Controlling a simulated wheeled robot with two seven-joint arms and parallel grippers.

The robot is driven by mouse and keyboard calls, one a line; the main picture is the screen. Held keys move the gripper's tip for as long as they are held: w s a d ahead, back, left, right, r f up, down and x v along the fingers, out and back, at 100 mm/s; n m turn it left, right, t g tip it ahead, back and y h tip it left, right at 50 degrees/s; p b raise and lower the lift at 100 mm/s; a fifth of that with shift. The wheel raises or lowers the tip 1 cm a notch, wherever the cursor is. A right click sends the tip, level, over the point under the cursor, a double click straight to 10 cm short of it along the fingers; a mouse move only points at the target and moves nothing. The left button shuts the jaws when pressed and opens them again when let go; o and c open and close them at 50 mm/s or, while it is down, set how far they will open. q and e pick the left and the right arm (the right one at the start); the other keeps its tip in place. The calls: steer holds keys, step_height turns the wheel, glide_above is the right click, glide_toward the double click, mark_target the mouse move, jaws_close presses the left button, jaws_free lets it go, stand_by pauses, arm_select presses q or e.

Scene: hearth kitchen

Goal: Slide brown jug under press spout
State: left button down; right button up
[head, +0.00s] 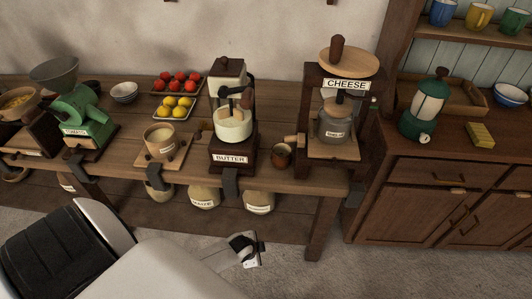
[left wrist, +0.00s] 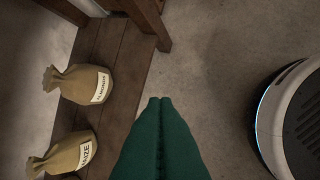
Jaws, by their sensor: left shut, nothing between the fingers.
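The small brown jug (head: 282,157) stands upright near the front edge of the wooden table, just left of the cheese press (head: 312,110). A pale wooden piece, apparently the spout (head: 291,139), sticks out from the press's left side close to the jug. I cannot tell whether the jug is directly below it. My left gripper (head: 259,248) is low in front of the table, well below and apart from the jug. In the left wrist view its green fingers (left wrist: 160,100) are shut and empty over the floor. My right gripper is not in view.
The butter churn (head: 233,125) stands left of the jug, and a dark clamp (head: 230,184) hangs at the table edge. Sacks (left wrist: 88,84) lie on the lower shelf (left wrist: 118,80). A table leg (head: 324,225) stands at right. A cabinet (head: 440,200) flanks the table; the floor in front is clear.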

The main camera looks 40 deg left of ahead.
arm_select(q)
steer(key=w+a+r+m+t+b, duration=0.2)
steer(key=w+a+r+t+b, duration=0.25)
steer(key=a+r, duration=0.2)
steer(key=m+t+h+b, duration=0.4)
steer(key=m+t, duration=0.4)
steer(key=m, duration=0.1)
glide_toward(278, 157)
steer(key=s+d, duration=0.4)
steer(key=s, duration=0.2)
steer(key=x, duration=0.4)
steer(key=a+p+x, duration=0.1)
steer(key=x, duration=0.2)
steer(key=a+x, duration=0.1)
steer(key=x, duration=0.3)
steer(key=shift+w+a+r+p, duration=0.1)
steer(key=shift+w+a+p, duration=0.05)
steer(key=shift+w+p, duration=0.35)
steer(key=shift+w+a, duration=0.3)
steer(key=shift+w, duration=0.15)
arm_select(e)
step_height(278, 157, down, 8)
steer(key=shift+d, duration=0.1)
arm_select(q)
steer(key=shift+w+a+b, duration=0.3)
steer(key=shift+w+a, duration=0.4)
steer(key=shift+w, duration=0.35)
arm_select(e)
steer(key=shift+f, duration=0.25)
